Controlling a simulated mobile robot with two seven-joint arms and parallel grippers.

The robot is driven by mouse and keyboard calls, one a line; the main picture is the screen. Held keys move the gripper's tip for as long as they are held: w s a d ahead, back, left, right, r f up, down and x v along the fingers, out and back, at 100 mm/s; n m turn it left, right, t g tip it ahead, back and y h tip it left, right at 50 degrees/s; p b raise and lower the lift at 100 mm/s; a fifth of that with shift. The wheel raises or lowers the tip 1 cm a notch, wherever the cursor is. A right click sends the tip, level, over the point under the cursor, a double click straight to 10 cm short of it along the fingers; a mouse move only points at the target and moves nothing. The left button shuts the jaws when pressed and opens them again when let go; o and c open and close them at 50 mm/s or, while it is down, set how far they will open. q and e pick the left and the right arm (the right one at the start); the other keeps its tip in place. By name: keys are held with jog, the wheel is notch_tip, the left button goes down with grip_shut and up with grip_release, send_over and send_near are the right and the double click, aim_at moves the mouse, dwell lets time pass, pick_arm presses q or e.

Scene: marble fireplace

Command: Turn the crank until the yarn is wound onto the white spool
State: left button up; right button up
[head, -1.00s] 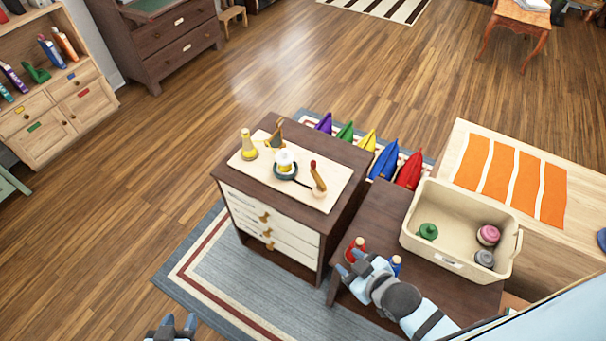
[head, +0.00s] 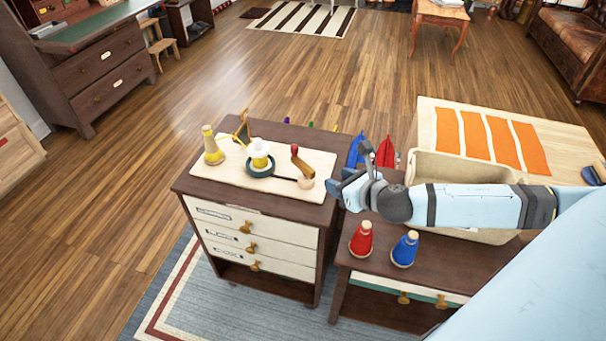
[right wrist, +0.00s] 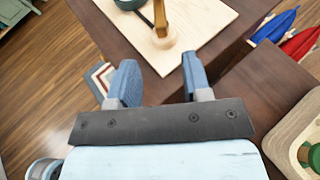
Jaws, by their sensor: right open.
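A pale winder board (head: 318,165) lies on the dark cabinet. The white spool (head: 260,146) stands upright at its middle in a dark ring, with a yellow band around its lower part. A cone of yellow yarn (head: 211,150) stands at the board's left end, beside a yarn guide (head: 243,132). The crank (head: 299,163), with a dark red tip and a round wooden base, is at the right end. My right gripper (head: 343,188) is open and empty, just right of the crank. In the right wrist view the crank (right wrist: 160,18) lies ahead of the open fingers (right wrist: 159,72). My left gripper is out of view.
Red (head: 362,240) and blue (head: 405,250) cones stand on the lower dark table (head: 440,265), below my right forearm. A beige bin (head: 425,162) is partly hidden behind that arm. The floor left of the cabinet is clear.

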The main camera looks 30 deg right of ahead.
aim_at(310, 169)
jog(key=b+x, duration=0.1)
jog(key=x, duration=1.2)
jog(key=shift+s, duration=0.1)
jog(key=shift+c, duration=0.3)
grip_shut()
